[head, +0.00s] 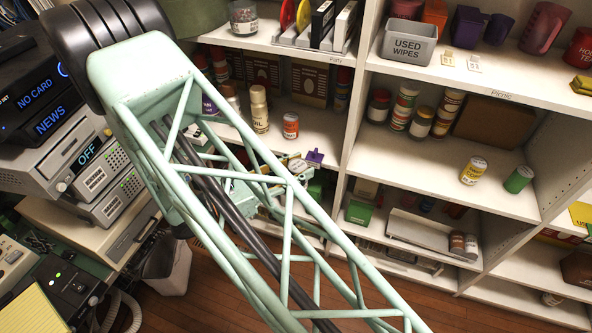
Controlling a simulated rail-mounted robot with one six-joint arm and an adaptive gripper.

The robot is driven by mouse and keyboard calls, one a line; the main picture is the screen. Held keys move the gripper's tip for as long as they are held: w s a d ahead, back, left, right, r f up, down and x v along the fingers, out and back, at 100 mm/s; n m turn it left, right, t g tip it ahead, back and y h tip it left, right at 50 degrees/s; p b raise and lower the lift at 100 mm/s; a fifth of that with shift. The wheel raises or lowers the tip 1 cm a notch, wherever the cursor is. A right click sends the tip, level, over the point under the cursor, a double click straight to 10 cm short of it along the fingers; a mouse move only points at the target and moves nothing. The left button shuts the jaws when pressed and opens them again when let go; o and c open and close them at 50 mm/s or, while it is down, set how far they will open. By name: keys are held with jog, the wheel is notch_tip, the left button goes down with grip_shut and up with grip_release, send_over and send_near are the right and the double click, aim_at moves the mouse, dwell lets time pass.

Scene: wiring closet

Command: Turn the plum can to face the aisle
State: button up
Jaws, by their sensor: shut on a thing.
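My gripper (283,163) is partly hidden behind the mint lattice of my own arm, near the front edge of the middle shelf. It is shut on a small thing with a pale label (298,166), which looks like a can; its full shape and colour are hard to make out. A plum-purple piece (315,157) shows right beside it, and I cannot tell whether it is part of the held thing. A purple-labelled can (209,104) stands farther left on the same shelf, partly covered by my arm.
A cream bottle (259,108) and an orange-red can (290,126) stand on that shelf behind my gripper. The right bay holds a yellow can (473,170), a green can (519,179) and stacked cans. A grey wipes bin (408,47) is above. Electronics stand at left.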

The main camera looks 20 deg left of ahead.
jog(key=shift+w+b, duration=0.65)
jog(key=shift+w, duration=14.15)
jog(key=shift+a+f+b, duration=0.15)
jog(key=shift+f+b, duration=0.7)
jog(key=shift+f, duration=1.5)
jog(key=o, duration=1)
jog(key=shift+o, duration=0.2)
jog(key=shift+r, duration=0.1)
notch_tip(320, 180, up, 7)
jog(key=p, duration=0.2)
jog(key=shift+p, duration=0.4)
